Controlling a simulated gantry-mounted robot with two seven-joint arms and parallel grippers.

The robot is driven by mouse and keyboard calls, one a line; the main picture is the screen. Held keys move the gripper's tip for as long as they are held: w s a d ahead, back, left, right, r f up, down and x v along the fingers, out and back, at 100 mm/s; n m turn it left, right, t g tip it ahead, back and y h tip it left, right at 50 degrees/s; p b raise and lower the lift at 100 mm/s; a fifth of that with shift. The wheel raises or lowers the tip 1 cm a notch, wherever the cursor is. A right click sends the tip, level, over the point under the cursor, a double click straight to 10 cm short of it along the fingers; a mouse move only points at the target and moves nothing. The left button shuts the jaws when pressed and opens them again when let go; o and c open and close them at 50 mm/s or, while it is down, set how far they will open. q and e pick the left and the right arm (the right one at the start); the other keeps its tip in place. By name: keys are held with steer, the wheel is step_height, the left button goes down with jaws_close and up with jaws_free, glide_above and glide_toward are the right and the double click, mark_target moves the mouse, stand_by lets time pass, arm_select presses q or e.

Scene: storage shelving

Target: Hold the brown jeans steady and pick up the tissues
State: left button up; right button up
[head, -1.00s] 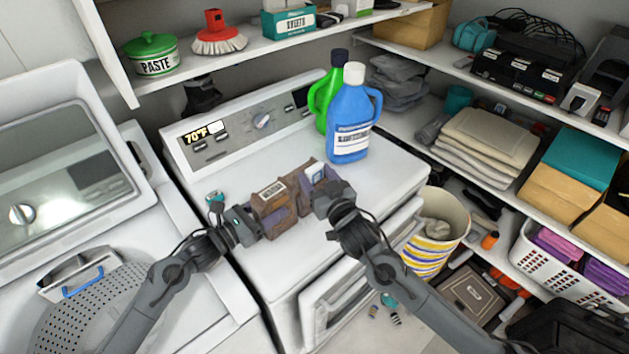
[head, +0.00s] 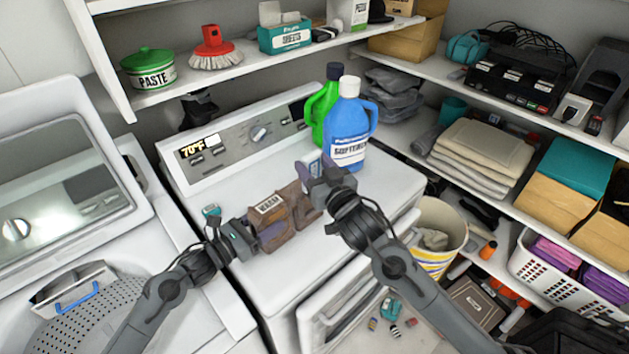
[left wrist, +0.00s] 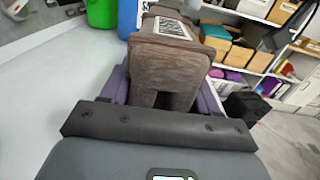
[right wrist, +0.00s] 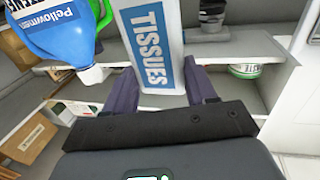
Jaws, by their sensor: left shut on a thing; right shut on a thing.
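The brown jeans (head: 286,222), folded and with a white label, lie on the top of the white machine. My left gripper (head: 256,236) is shut on their left end; in the left wrist view the jeans (left wrist: 172,60) stand between its fingers. My right gripper (head: 316,174) is shut on the tissues (right wrist: 152,40), a white pack with a blue label reading TISSUES. In the head view the tissues are mostly hidden by the right gripper, just above and right of the jeans, near the blue bottle.
A blue bottle (head: 346,135) and a green bottle (head: 320,112) stand close behind the right gripper. The machine's control panel (head: 235,140) is at the back, with a shelf (head: 190,80) above. A striped bin (head: 438,255) stands at right. The machine top's front right is clear.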

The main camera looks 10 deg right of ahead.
steer(key=shift+r, duration=1.2)
arm_select(q)
steer(key=o, duration=1.5)
steer(key=shift+a, duration=0.1)
